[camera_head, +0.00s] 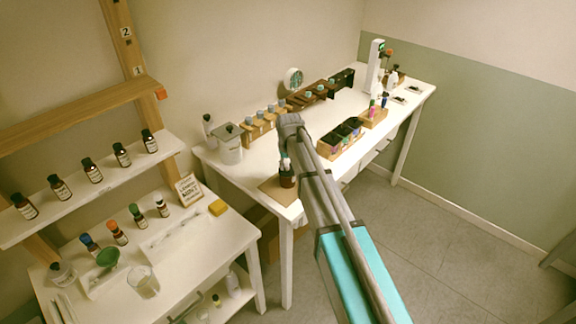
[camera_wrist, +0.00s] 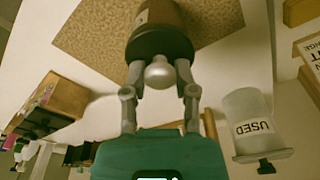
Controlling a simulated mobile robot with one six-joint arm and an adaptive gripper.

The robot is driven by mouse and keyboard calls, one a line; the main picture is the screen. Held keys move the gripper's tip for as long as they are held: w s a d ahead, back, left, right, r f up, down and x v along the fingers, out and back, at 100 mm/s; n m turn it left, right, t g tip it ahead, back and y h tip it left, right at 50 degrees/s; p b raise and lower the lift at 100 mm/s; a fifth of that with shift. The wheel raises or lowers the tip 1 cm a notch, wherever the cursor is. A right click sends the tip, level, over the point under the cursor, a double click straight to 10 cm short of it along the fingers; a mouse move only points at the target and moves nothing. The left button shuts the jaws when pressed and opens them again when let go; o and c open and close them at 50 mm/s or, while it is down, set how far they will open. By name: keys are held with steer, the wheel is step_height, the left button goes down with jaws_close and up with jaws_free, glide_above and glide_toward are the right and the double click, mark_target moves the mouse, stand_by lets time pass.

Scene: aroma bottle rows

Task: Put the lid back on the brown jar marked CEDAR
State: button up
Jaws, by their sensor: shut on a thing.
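The brown jar (camera_head: 287,182) stands on a cork mat (camera_head: 270,191) at the near end of the long white table. In the wrist view the jar (camera_wrist: 158,12) is partly hidden by its dark lid (camera_wrist: 160,41), and no CEDAR marking can be read. The lid has a round silver knob (camera_wrist: 158,73) and lines up with the jar's top. I cannot tell whether it is fully seated. My gripper (camera_wrist: 159,76) is shut on the knob, one finger on each side. In the head view my gripper (camera_head: 285,163) is small and just above the jar.
A white canister marked USED (camera_wrist: 249,112) stands close beside the mat; it also shows in the head view (camera_head: 229,146). A wooden box of dark bottles (camera_head: 340,138) and a bottle rack (camera_head: 262,124) stand further along the table. A lower table (camera_head: 185,250) is at the left.

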stand_by(0.4)
steer(key=o, duration=1)
steer(key=o, duration=0.3)
steer(key=shift+o, duration=0.2)
steer(key=shift+r, duration=0.1)
steer(key=shift+r+p, duration=3.45)
steer(key=shift+p, duration=0.1)
jaws_close()
